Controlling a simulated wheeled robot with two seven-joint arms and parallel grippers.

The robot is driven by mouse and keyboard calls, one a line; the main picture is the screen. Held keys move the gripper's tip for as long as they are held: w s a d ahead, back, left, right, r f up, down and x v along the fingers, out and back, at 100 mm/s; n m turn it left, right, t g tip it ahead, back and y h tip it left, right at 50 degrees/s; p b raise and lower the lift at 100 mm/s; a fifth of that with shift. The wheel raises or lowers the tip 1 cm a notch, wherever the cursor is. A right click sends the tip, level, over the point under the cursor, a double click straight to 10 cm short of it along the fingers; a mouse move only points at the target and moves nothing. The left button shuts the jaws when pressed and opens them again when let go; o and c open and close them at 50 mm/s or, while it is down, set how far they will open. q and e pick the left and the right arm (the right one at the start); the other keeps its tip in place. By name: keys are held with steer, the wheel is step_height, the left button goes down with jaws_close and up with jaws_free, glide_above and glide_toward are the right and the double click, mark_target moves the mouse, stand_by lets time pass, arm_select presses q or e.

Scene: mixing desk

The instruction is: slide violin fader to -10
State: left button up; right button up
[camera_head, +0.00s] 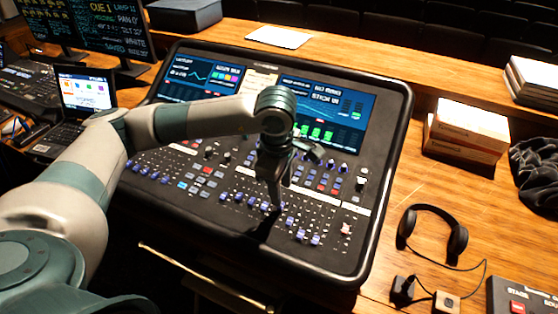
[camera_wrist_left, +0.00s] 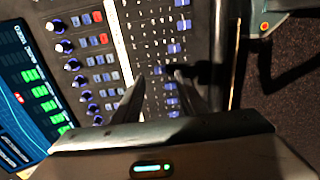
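The mixing desk (camera_head: 384,130) has a row of blue fader caps along its near side, among them a blue cap (camera_head: 289,221) just right of my gripper. The channel labels and scale marks are too small to read, so I cannot tell which is the violin fader. My left gripper (camera_head: 272,205) points down at the fader row. In the left wrist view its two fingers (camera_wrist_left: 160,78) stand apart, with blue caps (camera_wrist_left: 171,100) showing in the gap. I cannot tell whether a finger touches a cap. My right gripper is in neither view.
The desk's screens (camera_head: 335,110) lie beyond the knobs. A red-capped fader (camera_head: 346,229) is at the right. Headphones (camera_head: 432,232) and boxes (camera_head: 465,130) lie on the wooden table to the right. A laptop (camera_head: 85,92) stands at the left.

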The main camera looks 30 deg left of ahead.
arm_select(q)
step_height(320, 180, up, 11)
steer(key=s+b, duration=0.1)
steer(key=b, duration=0.1)
steer(key=shift+s+r+b, duration=0.15)
steer(key=shift+b, duration=0.2)
stand_by(0.4)
